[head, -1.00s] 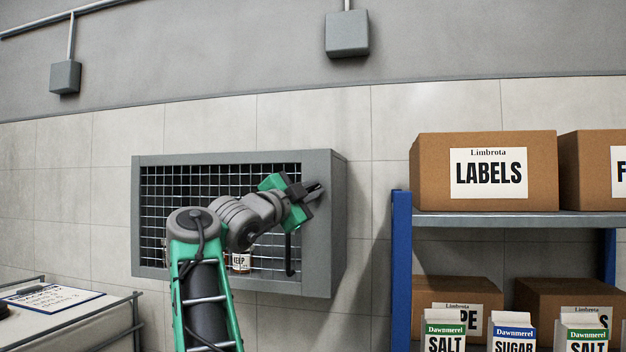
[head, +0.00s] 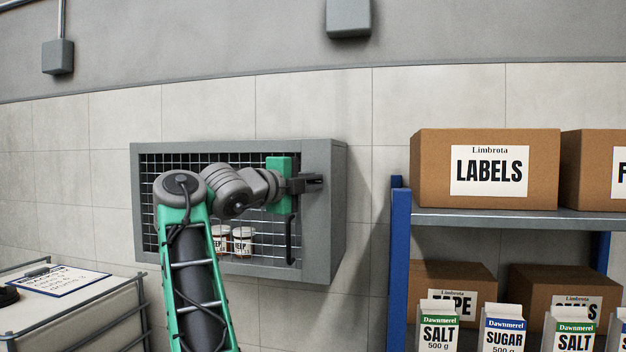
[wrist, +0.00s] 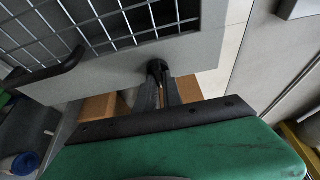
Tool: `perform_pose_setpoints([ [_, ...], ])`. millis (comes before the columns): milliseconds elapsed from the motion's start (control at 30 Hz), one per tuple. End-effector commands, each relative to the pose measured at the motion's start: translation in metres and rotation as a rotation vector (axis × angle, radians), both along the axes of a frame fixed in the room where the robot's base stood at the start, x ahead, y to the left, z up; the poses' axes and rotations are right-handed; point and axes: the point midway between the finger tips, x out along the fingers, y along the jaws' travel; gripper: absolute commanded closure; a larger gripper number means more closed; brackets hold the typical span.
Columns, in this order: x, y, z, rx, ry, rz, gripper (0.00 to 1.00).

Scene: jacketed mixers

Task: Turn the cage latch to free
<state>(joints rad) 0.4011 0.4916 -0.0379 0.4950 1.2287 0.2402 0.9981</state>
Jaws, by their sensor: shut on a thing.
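The wall cage (head: 322,240) is a grey box with a wire mesh front. My gripper (head: 314,182) is at the upper part of its right-hand front frame. In the wrist view, the fingers of my gripper (wrist: 161,82) are shut on the cage latch (wrist: 155,67), a small dark piece at the frame's edge. The latch is mostly hidden by the fingers, and in the head view I cannot make it out apart from them. Its exact turn is unclear. A black bar handle (head: 290,240) is below my gripper; it also shows in the wrist view (wrist: 58,72).
Labelled jars (head: 243,241) stand behind the mesh. A blue-posted shelf (head: 400,250) to the right holds cardboard boxes (head: 485,170) and several cartons (head: 503,328). A clipboard (head: 45,280) lies on a railed cart at lower left. Wall between cage and shelf is clear.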

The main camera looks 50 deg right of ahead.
Motion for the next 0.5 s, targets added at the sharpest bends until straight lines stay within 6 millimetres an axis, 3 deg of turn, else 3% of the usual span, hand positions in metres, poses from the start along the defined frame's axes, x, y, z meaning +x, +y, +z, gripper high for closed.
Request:
perform_pose_setpoints([
  [367,0.0008,0.0002,-0.0007,0.003,-0.006,0.002,1.00],
  [400,0.0008,0.0002,-0.0007,0.003,-0.006,0.002,0.89],
  [500,0.0006,0.0001,-0.0007,0.003,-0.006,0.001,0.80],
])
